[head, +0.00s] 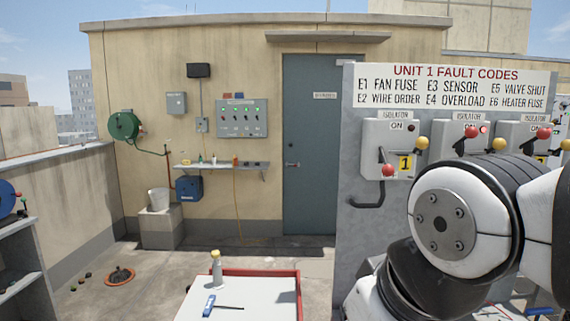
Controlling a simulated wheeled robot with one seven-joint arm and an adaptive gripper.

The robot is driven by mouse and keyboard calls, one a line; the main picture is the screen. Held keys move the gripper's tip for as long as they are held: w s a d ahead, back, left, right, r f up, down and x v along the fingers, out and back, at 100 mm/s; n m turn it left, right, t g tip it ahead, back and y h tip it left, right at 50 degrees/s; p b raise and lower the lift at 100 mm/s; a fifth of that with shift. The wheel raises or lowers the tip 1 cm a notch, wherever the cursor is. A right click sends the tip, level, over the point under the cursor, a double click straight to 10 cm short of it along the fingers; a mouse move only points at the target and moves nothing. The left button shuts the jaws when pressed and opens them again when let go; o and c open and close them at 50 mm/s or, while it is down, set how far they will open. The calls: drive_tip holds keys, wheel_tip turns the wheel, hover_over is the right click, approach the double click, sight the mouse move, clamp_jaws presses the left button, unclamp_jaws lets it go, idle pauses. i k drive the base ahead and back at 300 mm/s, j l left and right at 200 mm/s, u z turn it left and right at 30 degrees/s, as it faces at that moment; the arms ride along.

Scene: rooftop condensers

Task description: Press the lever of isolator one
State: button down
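Isolator one (372,135) is a white box on the grey panel at the right, marked ON, with a yellow tag (405,163) reading 1. Its dark lever with a red ball knob (388,170) hangs downward at the box's lower left. A yellow ball (422,142) sits at the box's right edge. I cannot tell whether the box's small lamp is lit. My arm fills the lower right in front of the panel, right of and below isolator one. My gripper is not visible.
Two more isolators, one with a red knob (471,131), stand to the right, partly hidden by my arm. A fault-code sign (455,72) is above. A red-edged cart (262,289) holding a bottle (217,268) stands in front. The concrete floor (150,285) to the left is mostly free.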

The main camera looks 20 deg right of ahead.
sight(387, 170)
drive_tip(key=l+z, duration=0.1)
drive_tip(key=z, duration=0.6)
drive_tip(key=i+l, duration=0.15)
drive_tip(key=l, duration=0.15)
drive_tip(key=i+l, duration=0.1)
drive_tip(key=l, duration=0.25)
